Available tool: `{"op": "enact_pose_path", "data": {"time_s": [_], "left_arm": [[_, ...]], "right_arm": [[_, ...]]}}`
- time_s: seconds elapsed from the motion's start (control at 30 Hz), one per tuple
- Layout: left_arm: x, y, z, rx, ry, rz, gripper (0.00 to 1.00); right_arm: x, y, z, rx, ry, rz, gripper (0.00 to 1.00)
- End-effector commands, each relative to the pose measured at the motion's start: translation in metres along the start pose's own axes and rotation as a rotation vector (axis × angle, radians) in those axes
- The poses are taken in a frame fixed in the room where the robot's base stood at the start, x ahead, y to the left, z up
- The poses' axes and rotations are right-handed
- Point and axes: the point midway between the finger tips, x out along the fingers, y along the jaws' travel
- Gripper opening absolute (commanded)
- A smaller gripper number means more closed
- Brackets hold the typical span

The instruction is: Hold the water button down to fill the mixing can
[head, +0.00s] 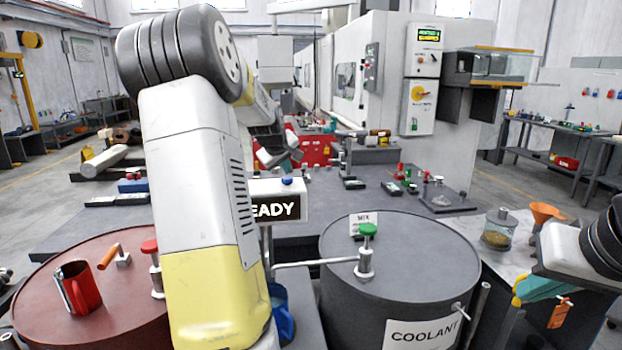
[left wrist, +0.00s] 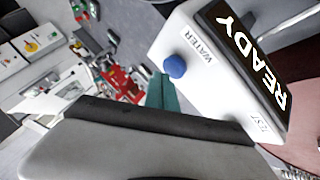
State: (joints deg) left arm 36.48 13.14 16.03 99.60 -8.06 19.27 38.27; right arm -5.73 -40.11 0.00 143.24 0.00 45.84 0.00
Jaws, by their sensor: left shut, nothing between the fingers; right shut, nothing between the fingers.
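The white READY box (head: 278,203) stands between the two barrels. Its blue water button (head: 287,181) is on top; in the left wrist view the button (left wrist: 175,67) sits beside the word WATER. A blue can (head: 281,312), likely the mixing can, is below the box, partly hidden by my left arm. My right gripper (head: 533,288) is shut and empty at the right.
A red barrel (head: 60,250) at the left carries a red mug (head: 77,287) and a green-topped dark barrel, labelled COOLANT (head: 400,260), stands at the right. A jar (head: 497,232) and orange funnel (head: 545,213) are on the right bench. Small tools cover the bench behind.

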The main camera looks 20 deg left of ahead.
Motion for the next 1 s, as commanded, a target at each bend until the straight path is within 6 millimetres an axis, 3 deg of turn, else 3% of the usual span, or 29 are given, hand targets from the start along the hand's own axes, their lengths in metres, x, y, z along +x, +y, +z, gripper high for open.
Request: {"op": "enact_pose_path", "data": {"time_s": [1.0], "left_arm": [[0.0064,-0.0046,0.0049,0.001,-0.001,0.0,0.0]], "right_arm": [[0.0,0.0,0.0,0.0,0.0,0.0,0.0]]}}
